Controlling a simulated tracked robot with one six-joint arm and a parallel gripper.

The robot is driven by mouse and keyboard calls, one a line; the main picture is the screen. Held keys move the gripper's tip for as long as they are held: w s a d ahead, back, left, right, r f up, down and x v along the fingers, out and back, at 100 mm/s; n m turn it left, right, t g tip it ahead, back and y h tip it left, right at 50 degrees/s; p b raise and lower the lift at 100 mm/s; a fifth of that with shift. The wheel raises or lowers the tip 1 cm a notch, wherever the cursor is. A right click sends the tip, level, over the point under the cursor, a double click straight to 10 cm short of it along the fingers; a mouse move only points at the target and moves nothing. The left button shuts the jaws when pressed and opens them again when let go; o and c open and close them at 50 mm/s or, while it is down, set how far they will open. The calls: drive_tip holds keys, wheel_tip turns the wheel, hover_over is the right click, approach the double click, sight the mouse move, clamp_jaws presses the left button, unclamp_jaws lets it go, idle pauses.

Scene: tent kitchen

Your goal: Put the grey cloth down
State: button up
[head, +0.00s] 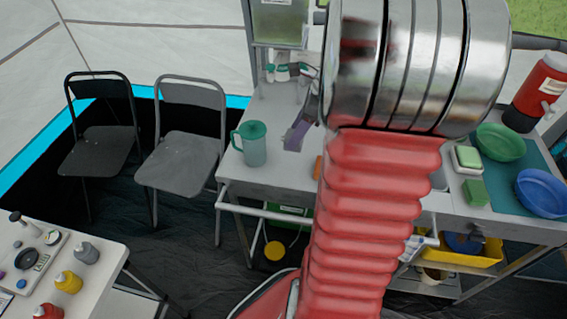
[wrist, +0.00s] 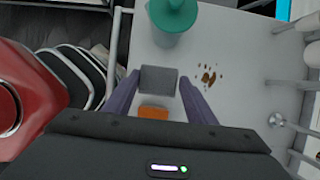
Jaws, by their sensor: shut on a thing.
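The grey cloth (wrist: 158,80) shows in the wrist view as a small, flat square between the tips of my gripper's purple fingers (wrist: 159,76). My gripper is shut on it. In the head view my gripper (head: 298,135) is over the white table (head: 268,110), partly hidden behind my arm, and the cloth cannot be made out there. The wrist view does not show clearly how high the cloth is above the table. An orange block (wrist: 154,113) lies nearer my palm; it also shows partly in the head view (head: 318,167).
A teal lidded jug (head: 252,144) stands just beyond my fingertips. Brown crumbs (wrist: 208,77) lie on the table right of my gripper in the wrist view, with bare table around them. A green bowl (head: 500,142) and a blue bowl (head: 542,192) are far right.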

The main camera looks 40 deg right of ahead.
drive_tip(key=shift+w+a, duration=0.2)
drive_tip(key=shift+f, duration=0.3)
wheel_tip(320, 180, down, 6)
drive_tip(key=shift+r, duration=0.15)
drive_tip(key=shift+f, duration=1.85)
drive_tip(key=shift+f, duration=0.1)
drive_tip(key=o, duration=1.1)
